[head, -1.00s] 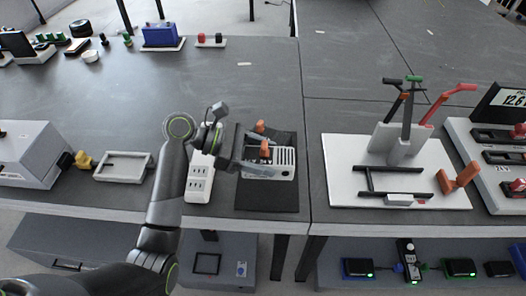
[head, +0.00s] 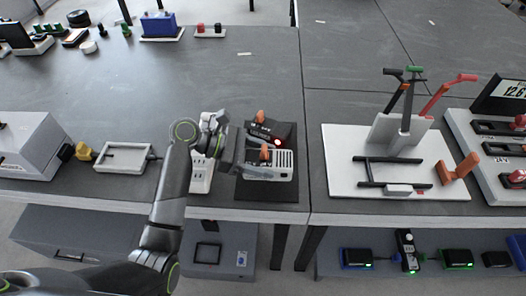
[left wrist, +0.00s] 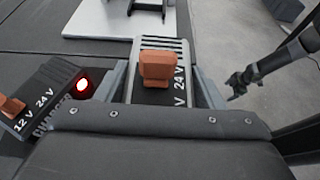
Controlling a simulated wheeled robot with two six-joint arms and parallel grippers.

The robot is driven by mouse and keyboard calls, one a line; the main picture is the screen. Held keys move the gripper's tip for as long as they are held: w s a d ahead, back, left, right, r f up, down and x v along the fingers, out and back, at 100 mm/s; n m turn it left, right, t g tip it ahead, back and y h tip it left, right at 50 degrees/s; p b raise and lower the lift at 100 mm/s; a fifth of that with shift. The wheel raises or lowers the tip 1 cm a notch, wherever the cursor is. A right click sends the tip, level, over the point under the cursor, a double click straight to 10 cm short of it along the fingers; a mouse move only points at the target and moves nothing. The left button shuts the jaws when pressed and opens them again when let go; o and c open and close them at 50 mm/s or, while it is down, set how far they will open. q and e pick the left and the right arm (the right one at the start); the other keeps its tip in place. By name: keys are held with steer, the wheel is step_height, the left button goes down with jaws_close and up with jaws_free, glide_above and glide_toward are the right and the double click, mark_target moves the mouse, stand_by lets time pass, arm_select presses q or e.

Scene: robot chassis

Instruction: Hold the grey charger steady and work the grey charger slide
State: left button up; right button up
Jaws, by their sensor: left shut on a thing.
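The grey charger (head: 283,165) lies on a dark mat (head: 270,204) near the table's front edge. In the left wrist view the grey charger (left wrist: 182,92) has an orange slide knob (left wrist: 157,66) beside a "24 V" mark. A second "V" mark lies nearer the gripper, its number hidden. My left gripper (head: 262,167) is shut on the grey charger's body, one finger along each side, with the knob between them. It also shows in the left wrist view (left wrist: 163,88). My right gripper (left wrist: 236,86) hangs away at the right of the left wrist view, too small to read.
A black charger (head: 280,130) with an orange knob and a lit red lamp sits behind the grey one, at an angle. A white socket strip (head: 200,177) is left of the mat. A white board (head: 340,180) with levers stands right.

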arm_select(q)
steer(key=shift+f+b, duration=0.3)
steer(key=shift+f, duration=2)
steer(key=shift+f, duration=0.4)
steer(key=shift+f+p, duration=0.15)
steer(key=shift+p, duration=0.4)
steer(key=shift+s+a+f, duration=0.1)
steer(key=shift+s+f, duration=0.05)
steer(key=shift+f, duration=0.1)
stand_by(0.8)
